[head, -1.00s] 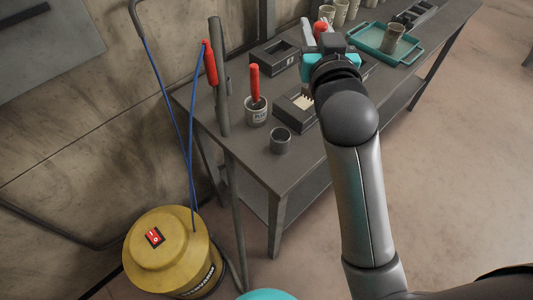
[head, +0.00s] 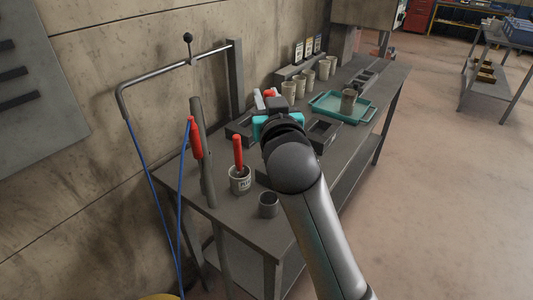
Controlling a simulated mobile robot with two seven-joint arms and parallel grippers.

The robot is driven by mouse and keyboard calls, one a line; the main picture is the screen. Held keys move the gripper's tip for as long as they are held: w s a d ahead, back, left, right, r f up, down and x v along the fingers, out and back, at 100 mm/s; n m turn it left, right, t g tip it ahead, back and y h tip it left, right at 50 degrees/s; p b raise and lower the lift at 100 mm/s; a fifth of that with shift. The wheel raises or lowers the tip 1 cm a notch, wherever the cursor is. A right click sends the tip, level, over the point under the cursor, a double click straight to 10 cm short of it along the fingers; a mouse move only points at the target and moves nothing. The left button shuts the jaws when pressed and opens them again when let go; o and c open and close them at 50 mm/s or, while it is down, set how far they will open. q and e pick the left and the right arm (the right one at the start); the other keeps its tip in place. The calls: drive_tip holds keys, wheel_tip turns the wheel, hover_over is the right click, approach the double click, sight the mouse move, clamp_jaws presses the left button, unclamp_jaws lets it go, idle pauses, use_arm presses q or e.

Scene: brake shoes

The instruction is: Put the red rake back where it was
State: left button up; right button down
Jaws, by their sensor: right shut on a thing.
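My right gripper (head: 277,118) is above the grey workbench, near the dark open boxes. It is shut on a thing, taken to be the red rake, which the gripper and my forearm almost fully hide. A small red patch (head: 269,93) shows just behind the gripper; I cannot tell if it belongs to the rake. A labelled cup (head: 240,181) stands left of the gripper with a red-handled tool (head: 238,150) upright in it. My left gripper is not in view.
An empty grey cup (head: 268,205) stands near the bench's (head: 223,218) front edge. A red-handled piece (head: 195,138) on a blue hose hangs at a grey post. A teal tray (head: 328,109) with a cup lies at the right, with several beige cups behind. Dark boxes (head: 322,135) flank the gripper.

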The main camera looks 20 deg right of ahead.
wheel_tip(320, 180, down, 11)
drive_tip(key=b, duration=0.3)
drive_tip(key=shift+r, duration=0.1)
